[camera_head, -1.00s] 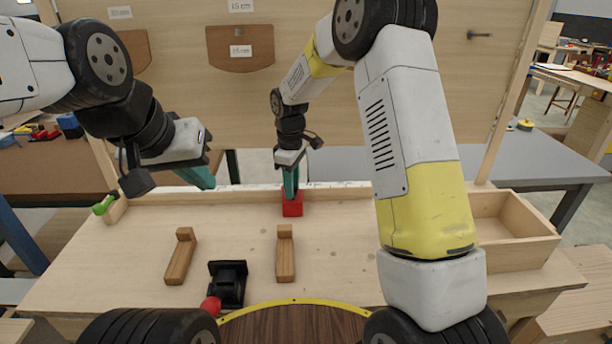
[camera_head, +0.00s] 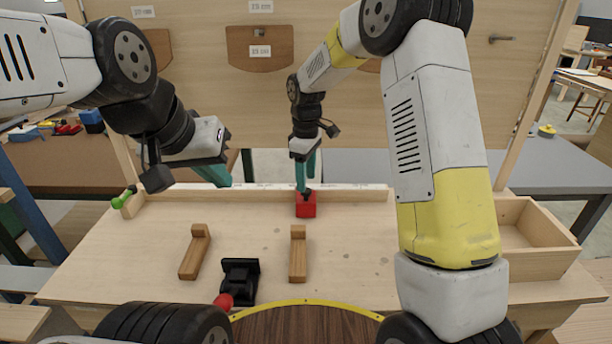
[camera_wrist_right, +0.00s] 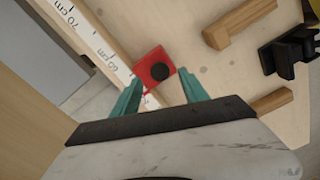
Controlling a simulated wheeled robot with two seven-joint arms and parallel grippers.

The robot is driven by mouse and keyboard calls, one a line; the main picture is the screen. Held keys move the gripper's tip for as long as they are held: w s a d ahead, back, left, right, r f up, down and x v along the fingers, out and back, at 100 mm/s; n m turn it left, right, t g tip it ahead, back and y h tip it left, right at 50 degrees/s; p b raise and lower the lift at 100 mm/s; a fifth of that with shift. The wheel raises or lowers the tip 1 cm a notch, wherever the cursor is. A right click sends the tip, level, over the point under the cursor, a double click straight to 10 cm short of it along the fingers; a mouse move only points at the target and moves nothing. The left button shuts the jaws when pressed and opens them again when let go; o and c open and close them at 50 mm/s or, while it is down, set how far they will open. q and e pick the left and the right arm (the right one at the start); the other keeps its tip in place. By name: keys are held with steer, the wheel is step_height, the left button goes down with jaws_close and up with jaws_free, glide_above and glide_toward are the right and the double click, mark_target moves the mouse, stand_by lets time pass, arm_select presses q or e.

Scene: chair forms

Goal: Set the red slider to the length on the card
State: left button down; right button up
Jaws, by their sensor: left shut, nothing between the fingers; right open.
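The red slider (camera_head: 306,205) sits against the ruler rail (camera_head: 250,191) at the back of the bench. In the right wrist view the red slider (camera_wrist_right: 153,68) shows a dark round knob, and its edge lies near the 60 cm label of the ruler (camera_wrist_right: 100,45). My right gripper (camera_head: 305,188) is just above the slider, with its green fingers (camera_wrist_right: 165,97) apart and nothing between them. The cards (camera_head: 260,50) on the back board appear to read 15 cm, but the print is tiny. My left gripper (camera_head: 222,178) is shut and empty, above the bench's left side.
Two wooden L-shaped pieces (camera_head: 195,252) and (camera_head: 298,255) and a black clamp-like block with a red knob (camera_head: 238,282) lie in front. An open wooden box (camera_head: 535,240) is at the right. A green piece (camera_head: 124,197) is at the rail's left end.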

step_height(320, 180, up, 4)
steer(key=shift+r, duration=0.25)
steer(key=shift+s+d+r, duration=0.1)
steer(key=shift+d+r, duration=0.1)
steer(key=shift+r, duration=0.15)
steer(key=s+d+r+m+t+y, duration=0.25)
steer(key=s+d+r+m, duration=0.35)
steer(key=s+d+r, duration=0.5)
steer(key=s+d+m+t, duration=0.1)
steer(key=s+m+t, duration=0.1)
steer(key=s, duration=0.6)
steer(key=s+d+r+m+t, duration=0.1)
steer(key=s+m, duration=0.3)
steer(key=s, duration=0.3)
steer(key=shift+s+d+r+m+t, duration=0.15)
steer(key=shift+s+d+m+t, duration=0.2)
steer(key=shift+s+d+m, duration=0.05)
stand_by(0.4)
